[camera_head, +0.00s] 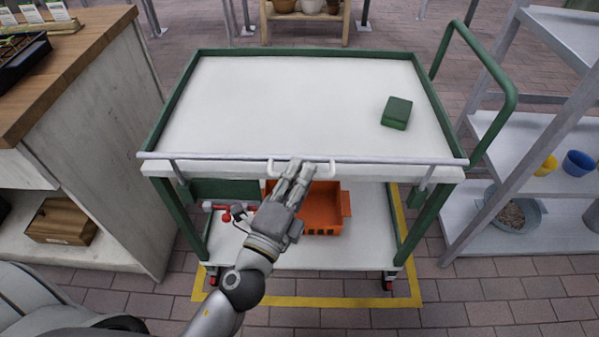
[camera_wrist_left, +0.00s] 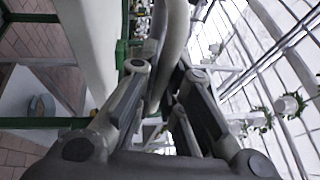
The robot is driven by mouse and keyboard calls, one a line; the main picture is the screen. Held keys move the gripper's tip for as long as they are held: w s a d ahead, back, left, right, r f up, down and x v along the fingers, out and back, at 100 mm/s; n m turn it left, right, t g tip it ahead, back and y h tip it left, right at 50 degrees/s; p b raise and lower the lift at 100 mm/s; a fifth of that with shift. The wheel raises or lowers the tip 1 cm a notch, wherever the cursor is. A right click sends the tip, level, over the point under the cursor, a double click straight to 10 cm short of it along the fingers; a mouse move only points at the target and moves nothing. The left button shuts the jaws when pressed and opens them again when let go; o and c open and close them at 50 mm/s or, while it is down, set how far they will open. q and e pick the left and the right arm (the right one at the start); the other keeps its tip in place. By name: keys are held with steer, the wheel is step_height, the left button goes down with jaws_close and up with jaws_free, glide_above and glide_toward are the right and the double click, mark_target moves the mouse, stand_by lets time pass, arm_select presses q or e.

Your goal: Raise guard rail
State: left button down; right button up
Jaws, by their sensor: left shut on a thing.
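The guard rail (camera_head: 400,160) is a long grey bar along the near edge of the green and white cart (camera_head: 290,100), close to the level of its top. It has a short pale handle (camera_head: 333,170) at its middle and a bracket near each end. My left gripper (camera_head: 300,169) reaches up from below and is shut on the handle, covering much of it. In the left wrist view a pale curved tube (camera_wrist_left: 175,45) runs between the fingers. My right gripper is not in view.
A green box (camera_head: 397,112) lies on the cart top at right. An orange crate (camera_head: 322,208) and a red-ended tool (camera_head: 226,216) sit on the lower shelf. A wooden counter (camera_head: 90,60) stands left, a grey shelf unit (camera_head: 530,120) right.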

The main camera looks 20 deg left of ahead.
arm_select(q)
steer(key=shift+r, duration=0.45)
steer(key=c, duration=1.5)
jaws_free()
steer(key=shift+f, duration=0.1)
steer(key=shift+s+f, duration=0.15)
steer(key=shift+s, duration=0.05)
steer(key=shift+s+a+f, duration=0.25)
steer(key=shift+s+f, duration=0.05)
steer(key=shift+s, duration=1.6)
steer(key=shift+s+a+f, duration=0.2)
steer(key=shift+s+f, duration=0.1)
steer(key=shift+s, duration=1.6)
steer(key=shift+s+a+f, duration=0.25)
steer(key=shift+s+f, duration=0.05)
steer(key=shift+s, duration=1.6)
